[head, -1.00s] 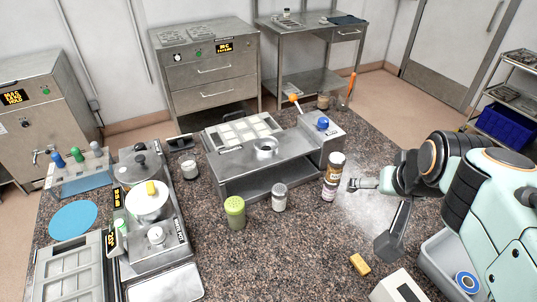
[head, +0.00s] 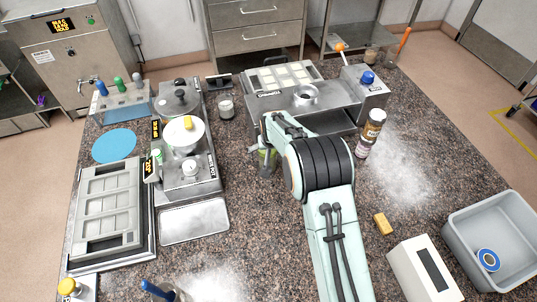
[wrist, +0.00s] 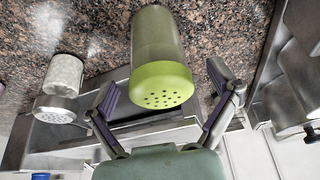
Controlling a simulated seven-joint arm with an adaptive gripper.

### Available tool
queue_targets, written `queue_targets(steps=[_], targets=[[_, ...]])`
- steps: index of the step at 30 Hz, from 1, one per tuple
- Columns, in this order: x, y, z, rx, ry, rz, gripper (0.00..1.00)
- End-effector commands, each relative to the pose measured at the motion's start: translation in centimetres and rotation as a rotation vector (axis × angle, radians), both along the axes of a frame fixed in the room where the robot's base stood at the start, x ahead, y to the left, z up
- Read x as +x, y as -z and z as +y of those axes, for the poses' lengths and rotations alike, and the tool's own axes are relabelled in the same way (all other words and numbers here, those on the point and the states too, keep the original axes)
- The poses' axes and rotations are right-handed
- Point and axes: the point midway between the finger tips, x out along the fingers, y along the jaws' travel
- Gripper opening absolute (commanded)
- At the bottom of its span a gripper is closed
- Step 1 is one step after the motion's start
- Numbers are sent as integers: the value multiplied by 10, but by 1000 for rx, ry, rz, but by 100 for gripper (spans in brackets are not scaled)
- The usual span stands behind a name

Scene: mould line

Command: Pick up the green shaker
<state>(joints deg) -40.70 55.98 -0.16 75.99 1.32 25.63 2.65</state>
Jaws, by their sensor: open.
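The green shaker (wrist: 160,60) has a clear greenish body and a bright green lid with holes. In the wrist view it stands between the spread fingers of my gripper (wrist: 161,84), which is open and shows a gap on each side of the lid. In the head view the shaker (head: 264,158) shows only partly, beside my arm, which covers the rest. My fingertips are hard to make out in the head view.
A silver-lidded shaker (wrist: 62,88) stands close by in the wrist view. The steel stand (head: 330,95) is just behind. A hotplate unit (head: 199,174) stands left. Speckled counter is clear between it and the shaker.

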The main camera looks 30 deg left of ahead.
Motion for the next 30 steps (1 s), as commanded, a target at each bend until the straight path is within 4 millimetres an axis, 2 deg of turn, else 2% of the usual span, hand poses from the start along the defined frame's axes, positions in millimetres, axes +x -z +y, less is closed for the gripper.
queue_targets(steps=[2, 6, 14, 15, 17, 21, 30], targets=[[3, 12, 2, -1, 0, 1, 88], [8, 22, 5, 0, 1, -1, 88], [9, 24, 6, 1, 1, -1, 88], [9, 24, 6, 1, 1, -1, 82], [8, 24, 6, 1, 1, -1, 63], [8, 24, 6, 1, 1, -1, 20], [8, 24, 5, 0, 1, 0, 17]])
